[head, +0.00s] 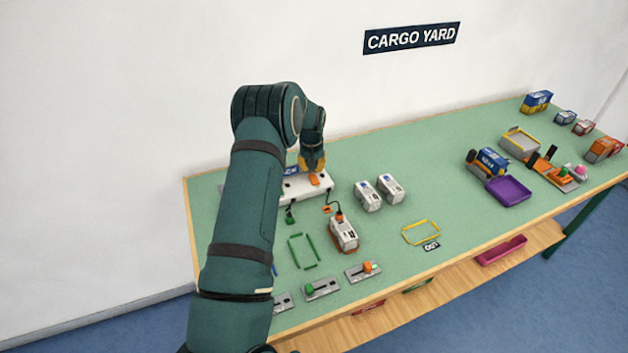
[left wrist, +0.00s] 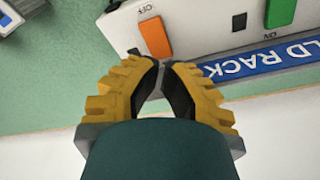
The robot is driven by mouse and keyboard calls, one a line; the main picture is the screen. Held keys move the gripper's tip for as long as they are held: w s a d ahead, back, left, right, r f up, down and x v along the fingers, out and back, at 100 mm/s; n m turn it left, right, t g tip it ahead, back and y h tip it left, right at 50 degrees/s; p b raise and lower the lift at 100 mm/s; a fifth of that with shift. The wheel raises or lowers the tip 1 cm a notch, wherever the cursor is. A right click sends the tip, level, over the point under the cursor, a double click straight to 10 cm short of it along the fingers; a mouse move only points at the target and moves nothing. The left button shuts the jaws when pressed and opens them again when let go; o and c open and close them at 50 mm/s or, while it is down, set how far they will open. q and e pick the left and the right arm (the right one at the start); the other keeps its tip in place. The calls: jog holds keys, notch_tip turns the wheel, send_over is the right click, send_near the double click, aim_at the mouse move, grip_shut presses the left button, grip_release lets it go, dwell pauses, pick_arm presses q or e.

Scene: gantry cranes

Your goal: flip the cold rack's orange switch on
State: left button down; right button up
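The cold rack (head: 325,191) is a white box at the back left of the bench, with a blue "COLD RACK" label that also shows in the left wrist view (left wrist: 262,62). Its orange switch (head: 314,180) is on top; in the left wrist view the orange switch (left wrist: 155,38) lies beside the "OFF" mark. My left gripper (head: 313,163) has yellow fingers and is at the rack, just behind the switch. Its tips (left wrist: 162,66) are together, apparently empty, close to the switch; contact is unclear. My right gripper is out of view.
A brown-based white container (head: 343,234) stands in front of the rack, with two white containers (head: 379,192) to its right. Lever plates (head: 322,289) line the front edge. A yellow outline (head: 421,232) and purple tray (head: 508,191) lie further right. My left arm hides the bench's left part.

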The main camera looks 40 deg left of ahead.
aim_at(312, 176)
pick_arm(q)
jog(key=shift+f+b, duration=1.15)
jog(key=shift+f, duration=0.7)
dwell(0.9)
jog(key=shift+r, duration=0.1)
jog(key=shift+r+p, duration=2)
jog(key=shift+r, duration=1.5)
